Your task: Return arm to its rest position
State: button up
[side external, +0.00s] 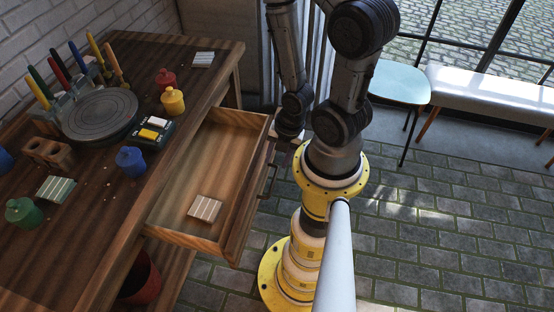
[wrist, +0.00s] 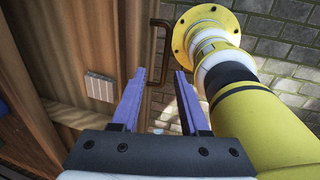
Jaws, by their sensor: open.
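My gripper (wrist: 161,75) shows in the wrist view with its two purple fingers apart and nothing between them. It points down beside the open drawer, with the drawer's handle (wrist: 160,45) and stone floor beyond the fingertips. In the side external view my arm's dark end hangs just right of the drawer (side external: 163,213), and the fingers cannot be made out there. The wooden drawer is pulled out from the table. A pale striped tile (side external: 205,208) lies in it; it also shows in the wrist view (wrist: 100,86).
The wooden table (side external: 95,245) holds a grey round turntable (side external: 100,115), several colored pots, upright colored tools, a small paint box (side external: 150,133) and more striped tiles. A red bin (side external: 145,280) stands below. A pale stool (side external: 400,85) and bench (side external: 490,92) stand right; the paved floor there is clear.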

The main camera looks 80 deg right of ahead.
aim_at(273, 180)
jog(key=shift+s+a+f, duration=0.1)
jog(key=shift+s+a, duration=0.3)
jog(key=shift+s, duration=0.3)
jog(key=x, duration=0.7)
jog(key=shift+w+f, duration=0.1)
jog(key=shift+f, duration=0.3)
jog(key=shift+w+d+f, duration=0.15)
jog(key=shift+w, duration=0.4)
